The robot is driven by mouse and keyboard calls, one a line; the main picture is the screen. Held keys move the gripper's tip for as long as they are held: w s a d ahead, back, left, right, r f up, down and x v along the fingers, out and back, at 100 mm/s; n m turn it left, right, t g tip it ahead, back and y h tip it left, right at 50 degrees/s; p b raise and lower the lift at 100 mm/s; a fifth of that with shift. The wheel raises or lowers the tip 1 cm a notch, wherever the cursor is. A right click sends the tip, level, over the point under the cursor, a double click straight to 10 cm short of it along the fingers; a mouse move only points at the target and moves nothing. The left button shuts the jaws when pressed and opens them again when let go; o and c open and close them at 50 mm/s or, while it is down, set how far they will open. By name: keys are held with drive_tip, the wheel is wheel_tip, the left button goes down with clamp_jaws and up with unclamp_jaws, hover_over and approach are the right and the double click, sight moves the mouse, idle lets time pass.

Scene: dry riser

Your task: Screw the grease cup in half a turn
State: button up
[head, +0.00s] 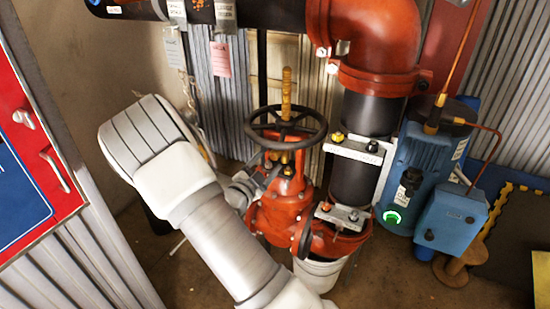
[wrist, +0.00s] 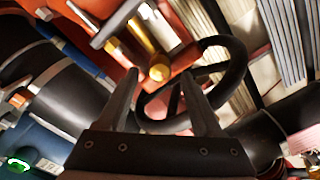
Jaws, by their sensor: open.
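In the wrist view a small brass cylinder with a round end (wrist: 158,72), which looks like the grease cup, sticks out from the red valve body (wrist: 185,60). My gripper (wrist: 160,76) is open, its two fingers pointing toward the cup. The cup's round end shows between the fingertips, with a gap on each side. I cannot tell whether the tips reach past it. In the head view my gripper is partly hidden at the left of the red valve (head: 283,208), and I cannot make out the cup there.
A black handwheel (wrist: 228,75) is close behind the right finger; it tops the valve in the head view (head: 255,137), around a brass stem (head: 286,95). A black pipe (head: 352,175) and blue pump (head: 425,160) stand right. A white bucket (head: 318,274) is below.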

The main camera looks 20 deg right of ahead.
sight(273, 157)
drive_tip(key=shift+x, duration=2.2)
drive_tip(key=shift+c, duration=0.4)
clamp_jaws()
